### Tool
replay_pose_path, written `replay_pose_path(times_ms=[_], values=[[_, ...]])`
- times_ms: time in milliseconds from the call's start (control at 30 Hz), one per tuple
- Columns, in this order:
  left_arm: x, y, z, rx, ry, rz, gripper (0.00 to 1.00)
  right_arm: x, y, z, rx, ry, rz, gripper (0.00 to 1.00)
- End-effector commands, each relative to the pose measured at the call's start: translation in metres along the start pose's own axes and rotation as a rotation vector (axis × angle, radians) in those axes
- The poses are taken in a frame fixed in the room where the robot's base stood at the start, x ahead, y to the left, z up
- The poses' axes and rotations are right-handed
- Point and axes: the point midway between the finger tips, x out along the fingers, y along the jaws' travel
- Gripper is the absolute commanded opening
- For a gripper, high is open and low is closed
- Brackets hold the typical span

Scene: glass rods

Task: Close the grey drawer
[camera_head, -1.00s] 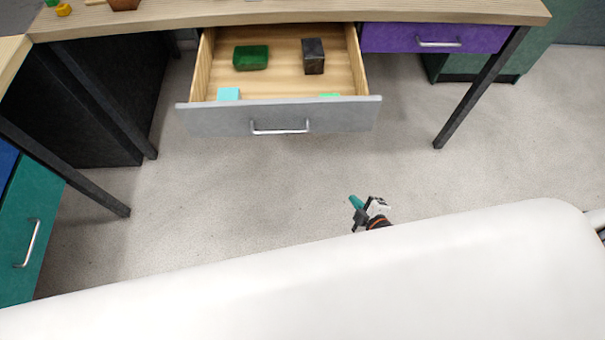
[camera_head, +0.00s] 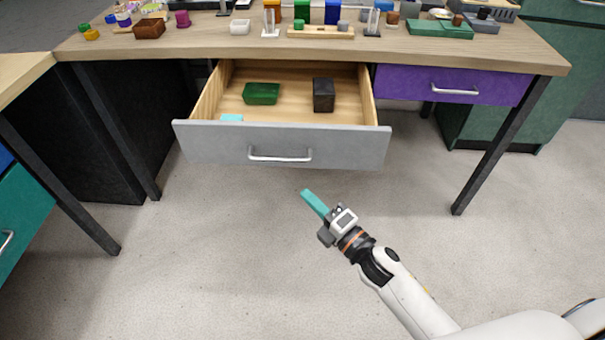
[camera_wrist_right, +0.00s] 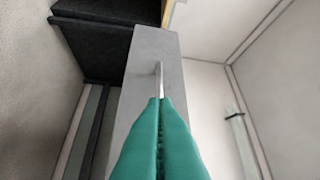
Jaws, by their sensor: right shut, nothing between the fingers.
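The grey drawer (camera_head: 345,148) is pulled out from under the wooden desk, with its light wood inside showing. Its front has a silver bar handle (camera_head: 280,154). Inside lie a green block (camera_head: 261,94), a dark block (camera_head: 323,95) and a cyan piece (camera_head: 232,118) partly hidden by the front. My right gripper (camera_head: 307,194) has teal fingers, shut and empty, below and in front of the drawer front, apart from it. In the right wrist view the shut fingers (camera_wrist_right: 160,105) point toward the grey front (camera_wrist_right: 150,62) and its handle (camera_wrist_right: 158,78). My left gripper is not in view.
A shut purple drawer (camera_head: 430,86) is to the right of the grey one. The desk top (camera_head: 200,45) holds several small items. Dark desk legs (camera_head: 490,150) stand on both sides. A teal drawer unit (camera_head: 22,215) is at the left. The floor before the drawer is clear.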

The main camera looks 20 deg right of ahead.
Motion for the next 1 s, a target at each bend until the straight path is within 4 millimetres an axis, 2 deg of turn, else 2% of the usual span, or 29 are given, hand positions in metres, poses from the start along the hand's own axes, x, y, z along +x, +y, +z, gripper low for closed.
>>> replay_pose_path(times_ms=[100, 167, 300, 500, 1000], values=[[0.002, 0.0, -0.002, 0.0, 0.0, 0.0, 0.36, 0.027, -0.001, -0.001, 0.0, 0.0, -0.003, 0.0], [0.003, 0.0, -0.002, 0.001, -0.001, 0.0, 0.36, 0.038, -0.002, 0.0, 0.0, -0.001, -0.003, 0.0], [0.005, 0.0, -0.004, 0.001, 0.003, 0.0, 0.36, 0.052, 0.0, -0.018, -0.001, 0.001, 0.0, 0.0], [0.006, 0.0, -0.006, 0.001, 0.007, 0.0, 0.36, 0.061, 0.001, -0.027, 0.001, 0.0, 0.002, 0.0], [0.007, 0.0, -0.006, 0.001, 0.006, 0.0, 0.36, 0.065, 0.002, -0.031, 0.001, 0.0, 0.0, 0.0]])
